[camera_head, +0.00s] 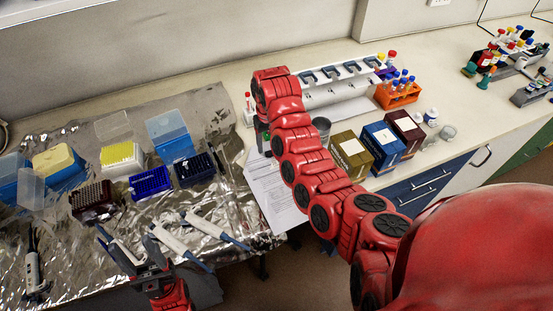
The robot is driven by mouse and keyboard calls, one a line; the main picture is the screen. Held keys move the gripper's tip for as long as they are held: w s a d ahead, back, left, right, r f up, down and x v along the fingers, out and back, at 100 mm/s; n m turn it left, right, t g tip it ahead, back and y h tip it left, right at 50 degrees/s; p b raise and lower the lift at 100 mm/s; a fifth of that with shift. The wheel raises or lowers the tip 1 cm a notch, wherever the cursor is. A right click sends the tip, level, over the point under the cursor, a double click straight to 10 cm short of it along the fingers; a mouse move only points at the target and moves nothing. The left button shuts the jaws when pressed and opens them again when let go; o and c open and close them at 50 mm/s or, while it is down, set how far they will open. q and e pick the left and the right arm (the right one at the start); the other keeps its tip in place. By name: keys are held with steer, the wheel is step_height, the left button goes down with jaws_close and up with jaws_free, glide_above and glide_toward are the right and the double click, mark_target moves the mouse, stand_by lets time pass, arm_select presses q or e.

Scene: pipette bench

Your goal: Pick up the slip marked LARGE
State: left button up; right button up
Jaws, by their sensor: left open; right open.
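My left gripper (149,254) is at the bottom left, open, with its jaws over the near edge of the foil by the pipettes. I cannot see anything held in it. My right arm reaches up across the middle. My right gripper (263,138) is mostly hidden beside and behind that arm; only a dark, narrow part shows, above the top of the printed sheets. White printed sheets (274,190) lie right of the foil, partly covered by my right arm. Their print is too small to read. I cannot make out any slip marked LARGE.
Foil (225,192) carries tip boxes, a blue rack (150,182) and several pipettes (217,229). A pipette stand (338,84), an orange tube rack (397,94) and three labelled boxes, yellow-brown (351,152), blue (383,143) and dark red (404,130), stand right of my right arm.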

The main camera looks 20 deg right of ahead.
mark_target(269, 153)
steer(key=f, duration=0.1)
steer(key=f+p, duration=0.2)
steer(key=shift+w, duration=0.25)
steer(key=shift+f, duration=0.55)
steer(key=shift+a, duration=0.1)
steer(key=shift+c, duration=1.1)
jaws_close()
